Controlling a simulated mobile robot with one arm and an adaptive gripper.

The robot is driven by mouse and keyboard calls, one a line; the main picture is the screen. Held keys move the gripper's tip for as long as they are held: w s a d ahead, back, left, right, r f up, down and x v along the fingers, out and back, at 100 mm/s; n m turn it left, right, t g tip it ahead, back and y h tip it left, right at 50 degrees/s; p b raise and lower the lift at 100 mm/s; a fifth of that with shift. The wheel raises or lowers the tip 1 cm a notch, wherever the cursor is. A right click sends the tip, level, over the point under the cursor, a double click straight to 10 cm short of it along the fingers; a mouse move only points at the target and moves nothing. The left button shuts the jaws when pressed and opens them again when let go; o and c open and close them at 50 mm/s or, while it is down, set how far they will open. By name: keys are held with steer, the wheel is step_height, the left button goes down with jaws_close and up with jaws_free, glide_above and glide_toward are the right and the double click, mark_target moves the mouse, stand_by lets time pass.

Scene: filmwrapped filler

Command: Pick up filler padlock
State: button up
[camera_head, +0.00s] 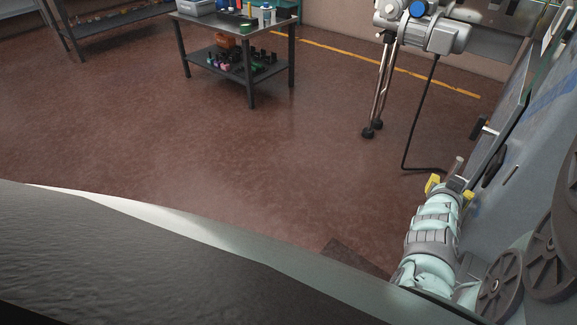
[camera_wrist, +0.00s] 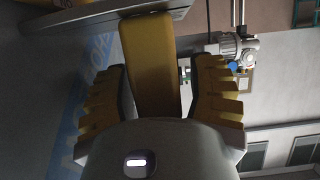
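My gripper (camera_head: 450,187) is at the lower right of the head view, close to the blue-grey machine panel. In the wrist view its two yellow toothed fingers (camera_wrist: 162,68) stand apart, one on each side of a yellow, strap-like piece (camera_wrist: 150,62). This piece comes down from a grey plate (camera_wrist: 108,26) at the top, and its lower end is hidden behind my gripper's body. A gap shows between it and the right finger; contact on the left is unclear. I cannot tell whether the yellow piece is the padlock. No padlock is clearly recognisable in either view.
The machine panel (camera_head: 535,140) with a dark handle (camera_head: 485,127) fills the right side. A grey motor unit on legs (camera_head: 440,35) stands behind, its black cable hanging to the floor. A laden table (camera_head: 262,68) stands farther back. The brown floor (camera_head: 220,150) between is clear.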

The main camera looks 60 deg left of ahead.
jaws_close()
stand_by(0.5)
